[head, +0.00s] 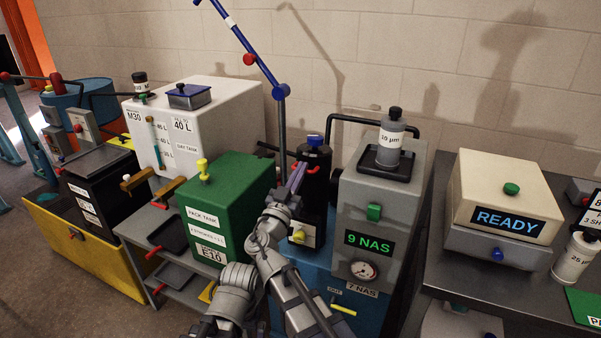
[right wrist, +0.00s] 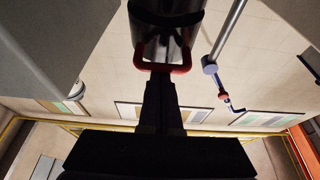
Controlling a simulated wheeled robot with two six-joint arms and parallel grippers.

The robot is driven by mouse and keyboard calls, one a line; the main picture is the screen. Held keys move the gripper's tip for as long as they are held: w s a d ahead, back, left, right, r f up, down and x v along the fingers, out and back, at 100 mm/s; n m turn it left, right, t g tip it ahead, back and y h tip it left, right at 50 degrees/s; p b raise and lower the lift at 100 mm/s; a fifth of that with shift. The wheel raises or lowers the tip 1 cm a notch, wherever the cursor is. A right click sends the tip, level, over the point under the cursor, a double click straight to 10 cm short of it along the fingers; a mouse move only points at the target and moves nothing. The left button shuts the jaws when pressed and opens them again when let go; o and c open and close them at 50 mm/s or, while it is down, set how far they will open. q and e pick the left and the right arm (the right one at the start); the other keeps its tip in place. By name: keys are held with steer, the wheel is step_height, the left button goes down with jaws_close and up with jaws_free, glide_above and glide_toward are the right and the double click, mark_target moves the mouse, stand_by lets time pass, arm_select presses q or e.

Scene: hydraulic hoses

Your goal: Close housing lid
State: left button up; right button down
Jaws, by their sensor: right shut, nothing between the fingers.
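A black cylindrical filter housing (head: 314,185) with a blue knob (head: 315,140) on top stands in the middle of the head view, left of the grey tower. Its top looks seated, but I cannot tell whether the lid is fully closed. My right gripper (head: 299,174) is at the near left side of the housing, its fingers pointing up. In the right wrist view the gripper (right wrist: 160,80) is shut and empty, its tips at a red loop handle (right wrist: 139,58) under a dark, shiny cylinder (right wrist: 165,25). Contact is unclear. My left gripper does not show.
The grey tower (head: 350,215) with a "9 NAS" display stands close on the right. A green pack tank (head: 229,205) stands on the left. A blue pole (head: 256,60) rises behind. A grey bench (head: 480,290) is at right.

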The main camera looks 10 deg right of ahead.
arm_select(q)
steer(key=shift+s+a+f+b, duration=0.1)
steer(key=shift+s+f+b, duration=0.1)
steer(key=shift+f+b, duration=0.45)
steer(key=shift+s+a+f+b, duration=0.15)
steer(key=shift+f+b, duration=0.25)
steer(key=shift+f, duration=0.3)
arm_select(e)
steer(key=shift+s+a+f, duration=0.1)
steer(key=shift+s+f, duration=0.15)
steer(key=shift+f, duration=0.45)
steer(key=shift+s+a+f, duration=0.1)
steer(key=shift+s+f, duration=0.1)
steer(key=shift+f, duration=0.45)
arm_select(q)
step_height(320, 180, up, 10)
steer(key=p, duration=1)
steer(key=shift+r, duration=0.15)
arm_select(e)
step_height(320, 180, up, 11)
steer(key=shift+f, duration=0.15)
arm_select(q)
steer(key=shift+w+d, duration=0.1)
arm_select(e)
steer(key=shift+s, duration=0.1)
